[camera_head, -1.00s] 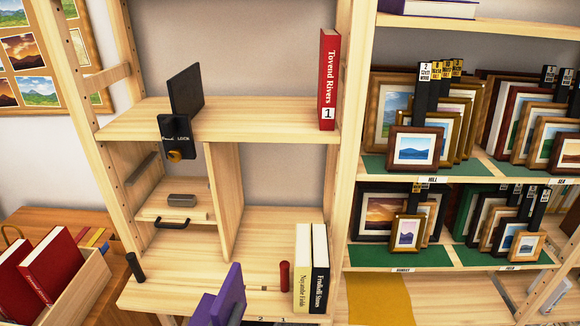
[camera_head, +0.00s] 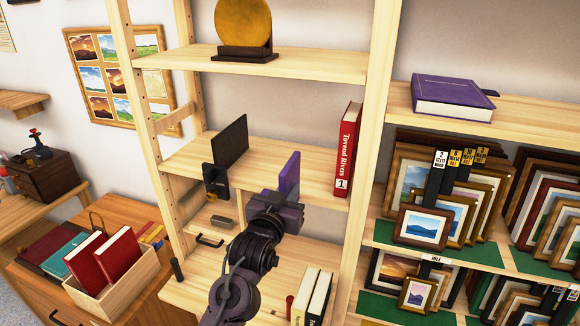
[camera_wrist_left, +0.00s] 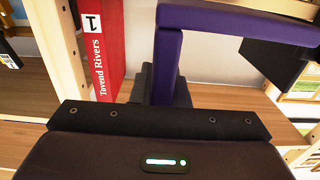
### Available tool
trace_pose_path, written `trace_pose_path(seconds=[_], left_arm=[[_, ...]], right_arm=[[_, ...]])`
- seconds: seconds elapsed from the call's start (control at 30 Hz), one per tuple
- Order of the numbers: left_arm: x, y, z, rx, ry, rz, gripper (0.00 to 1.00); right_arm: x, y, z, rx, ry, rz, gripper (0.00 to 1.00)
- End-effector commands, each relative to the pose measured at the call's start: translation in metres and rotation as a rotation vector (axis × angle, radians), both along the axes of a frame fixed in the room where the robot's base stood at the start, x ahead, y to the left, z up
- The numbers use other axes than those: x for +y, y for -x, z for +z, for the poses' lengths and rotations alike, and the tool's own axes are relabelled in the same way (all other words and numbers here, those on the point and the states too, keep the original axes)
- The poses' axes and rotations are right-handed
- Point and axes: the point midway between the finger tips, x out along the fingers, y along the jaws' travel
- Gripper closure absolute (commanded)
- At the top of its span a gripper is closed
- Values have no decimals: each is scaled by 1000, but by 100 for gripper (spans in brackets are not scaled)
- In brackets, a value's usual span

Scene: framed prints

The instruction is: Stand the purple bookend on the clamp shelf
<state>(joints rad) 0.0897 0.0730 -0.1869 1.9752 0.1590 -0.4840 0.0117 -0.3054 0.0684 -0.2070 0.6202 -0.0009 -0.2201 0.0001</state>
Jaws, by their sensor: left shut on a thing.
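The purple bookend (camera_head: 289,176) is upright at the clamp shelf (camera_head: 268,158), between the black clamp plate (camera_head: 231,142) and the red book (camera_head: 348,150). My left gripper (camera_head: 281,204) is shut on it from the front. My gripper hides its lower part, so I cannot tell whether it touches the board. In the left wrist view the purple bookend (camera_wrist_left: 169,55) rises from the jaws, with the red book (camera_wrist_left: 98,45) to its left and a black plate (camera_wrist_left: 280,52) to its right. A black clamp block with a knob (camera_head: 216,181) sits at the shelf's front left. My right gripper is out of view.
A shelf above holds a round gold disc (camera_head: 243,24) on a dark stand. Two books (camera_head: 311,297) stand on the lower shelf. Framed prints (camera_head: 422,227) fill the unit at right. A crate of red books (camera_head: 117,288) stands at left.

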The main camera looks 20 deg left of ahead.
Motion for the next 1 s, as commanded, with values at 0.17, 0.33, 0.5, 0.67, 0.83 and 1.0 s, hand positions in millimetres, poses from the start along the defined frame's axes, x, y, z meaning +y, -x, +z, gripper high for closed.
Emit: trace_pose_path(seconds=[0.17,0.33,0.5,0.67,0.83,1.0], left_arm=[[-3,-8,19,-2,3,-9,100],[-3,-8,18,-3,2,-9,100],[-3,-8,19,-2,2,-9,100],[-3,-12,19,-2,2,-9,100],[-4,-23,19,-3,2,-9,100],[-4,-36,19,-2,2,-9,100]], right_arm=[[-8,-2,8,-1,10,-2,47],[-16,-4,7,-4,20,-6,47],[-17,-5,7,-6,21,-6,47],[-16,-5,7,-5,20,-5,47],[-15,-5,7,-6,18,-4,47],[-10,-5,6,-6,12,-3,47]])
